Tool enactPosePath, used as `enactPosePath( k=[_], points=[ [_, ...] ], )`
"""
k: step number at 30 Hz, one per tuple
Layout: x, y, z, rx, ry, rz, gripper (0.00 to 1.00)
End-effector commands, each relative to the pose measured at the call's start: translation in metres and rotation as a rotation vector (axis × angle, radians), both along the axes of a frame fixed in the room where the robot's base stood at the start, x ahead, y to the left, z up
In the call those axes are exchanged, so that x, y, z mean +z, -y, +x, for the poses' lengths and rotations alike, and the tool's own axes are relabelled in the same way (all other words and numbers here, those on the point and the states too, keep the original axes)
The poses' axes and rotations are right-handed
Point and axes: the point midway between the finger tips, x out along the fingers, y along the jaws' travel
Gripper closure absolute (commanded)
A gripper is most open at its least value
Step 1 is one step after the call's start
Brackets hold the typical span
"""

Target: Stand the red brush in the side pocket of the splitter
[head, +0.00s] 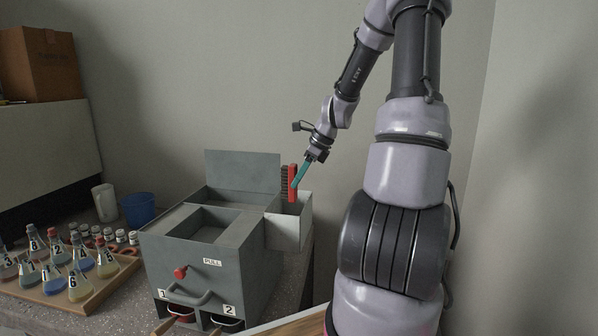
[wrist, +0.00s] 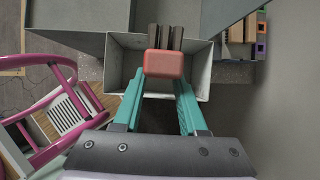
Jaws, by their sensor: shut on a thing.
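The splitter (head: 262,258) is a grey box with a raised lid, a red knob and a PULL label on its front. Its side pocket (head: 287,233) is an open-topped pale box on the right side; the wrist view looks down into this pocket (wrist: 203,75). The red brush (head: 292,183) stands about upright, dark bristles beside its red body. My gripper (head: 295,184) is shut on it with teal fingers. In the wrist view the brush's red end (wrist: 164,65) lies over the pocket opening, near the far wall. How deep its lower end reaches is hidden.
A wooden tray of numbered flasks (head: 88,302) is at the left on the bench. A blue cup (head: 139,209) and a white cup (head: 105,203) stand behind it. A cardboard box (head: 38,65) sits upper left. Small coloured blocks (wrist: 251,35) show at upper right in the wrist view.

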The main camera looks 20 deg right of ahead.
Motion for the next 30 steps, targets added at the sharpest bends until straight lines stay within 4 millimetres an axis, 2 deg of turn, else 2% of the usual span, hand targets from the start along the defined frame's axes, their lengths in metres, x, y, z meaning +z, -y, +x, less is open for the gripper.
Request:
enactPosePath(
  k=[30],
  points=[
    [-0.082,0.0,0.0,0.0,-0.002,0.001,1.0]
  ],
)
